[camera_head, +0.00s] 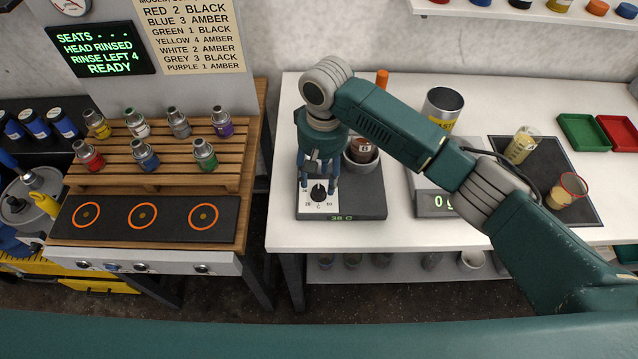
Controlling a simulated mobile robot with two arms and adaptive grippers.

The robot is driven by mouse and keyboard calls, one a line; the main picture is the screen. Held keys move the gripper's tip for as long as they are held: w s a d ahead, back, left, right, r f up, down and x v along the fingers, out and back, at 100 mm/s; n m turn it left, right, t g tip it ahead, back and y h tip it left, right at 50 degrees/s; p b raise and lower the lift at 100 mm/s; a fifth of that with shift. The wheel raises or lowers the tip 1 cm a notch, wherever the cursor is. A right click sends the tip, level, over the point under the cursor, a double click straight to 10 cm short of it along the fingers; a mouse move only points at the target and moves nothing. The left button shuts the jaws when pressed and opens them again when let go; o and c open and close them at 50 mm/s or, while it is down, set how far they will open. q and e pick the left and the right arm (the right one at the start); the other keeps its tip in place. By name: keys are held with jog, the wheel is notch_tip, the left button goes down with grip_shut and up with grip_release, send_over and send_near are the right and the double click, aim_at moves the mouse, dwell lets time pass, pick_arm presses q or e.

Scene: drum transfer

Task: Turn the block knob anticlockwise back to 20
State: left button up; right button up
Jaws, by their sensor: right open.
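The block knob (318,193) is a small black knob on a white dial plate with small numbers, at the front left of a dark heating block (365,203). The knob's exact setting is too small to read surely. The block's green display (342,217) seems to read 38 C. My right gripper (319,183) points down over the dial, its fingers open on either side of the knob. I cannot tell whether they touch it. My left gripper is not in view.
A bowl with a brown jar (362,149) stands on the block, just right of the gripper. A wooden rack (165,160) with several small bottles is left, across a gap.

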aim_at(319, 189)
jog(key=shift+a+f+p, duration=0.15)
jog(key=shift+f+p, duration=0.3)
jog(key=shift+f, duration=2.05)
jog(key=c, duration=1.2)
